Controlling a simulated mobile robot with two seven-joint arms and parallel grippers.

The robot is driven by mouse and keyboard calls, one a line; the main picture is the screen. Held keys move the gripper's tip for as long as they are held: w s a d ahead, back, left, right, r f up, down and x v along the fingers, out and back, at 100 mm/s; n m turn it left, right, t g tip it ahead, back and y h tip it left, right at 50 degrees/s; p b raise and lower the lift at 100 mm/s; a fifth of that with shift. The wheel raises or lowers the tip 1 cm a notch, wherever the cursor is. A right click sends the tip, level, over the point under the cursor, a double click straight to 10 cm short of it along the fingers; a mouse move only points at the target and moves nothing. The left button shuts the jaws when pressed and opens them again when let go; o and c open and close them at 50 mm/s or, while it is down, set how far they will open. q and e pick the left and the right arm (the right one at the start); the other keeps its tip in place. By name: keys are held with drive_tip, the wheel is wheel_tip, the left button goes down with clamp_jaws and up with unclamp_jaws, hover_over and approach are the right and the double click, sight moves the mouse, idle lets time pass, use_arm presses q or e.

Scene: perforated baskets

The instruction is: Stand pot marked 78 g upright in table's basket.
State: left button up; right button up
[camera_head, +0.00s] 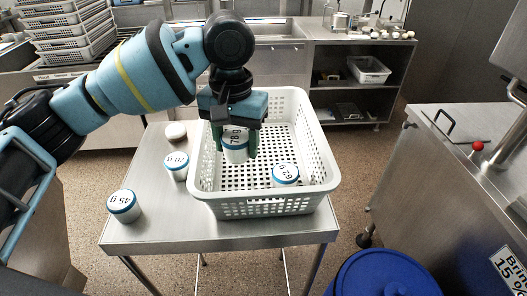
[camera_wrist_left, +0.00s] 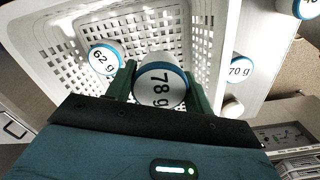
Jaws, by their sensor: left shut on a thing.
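The white pot marked 78 g (camera_head: 236,153) has a blue rim and hangs upright, or nearly so, in my left gripper (camera_head: 237,140). The gripper's green fingers are shut on its sides. The pot also shows between the fingers in the left wrist view (camera_wrist_left: 160,88). Pot and gripper are over or inside the left part of the white perforated basket (camera_head: 318,150) on the steel table (camera_head: 150,230). I cannot tell whether the pot touches the basket floor. My right gripper is not in view.
A pot marked 62 g (camera_head: 285,174) stands in the basket's front right. Pots marked 70 g (camera_head: 176,166) and 45 g (camera_head: 123,206) stand on the table left of the basket, with a small white pot or lid (camera_head: 175,131) behind. A blue drum (camera_head: 385,275) stands in front.

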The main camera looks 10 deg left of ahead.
sight(237, 160)
use_arm(q)
drive_tip(key=shift+s+r, duration=0.2)
drive_tip(key=shift+s, duration=0.2)
wheel_tip(237, 160, down, 5)
drive_tip(key=shift+w+r, duration=0.15)
drive_tip(key=shift+r, duration=0.05)
drive_tip(key=shift+f+b, duration=0.45)
drive_tip(key=shift+f, duration=2.3)
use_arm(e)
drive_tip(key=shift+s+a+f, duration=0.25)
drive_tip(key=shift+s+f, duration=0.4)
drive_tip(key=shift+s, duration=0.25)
use_arm(q)
drive_tip(key=o, duration=1)
drive_tip(key=shift+f, duration=0.1)
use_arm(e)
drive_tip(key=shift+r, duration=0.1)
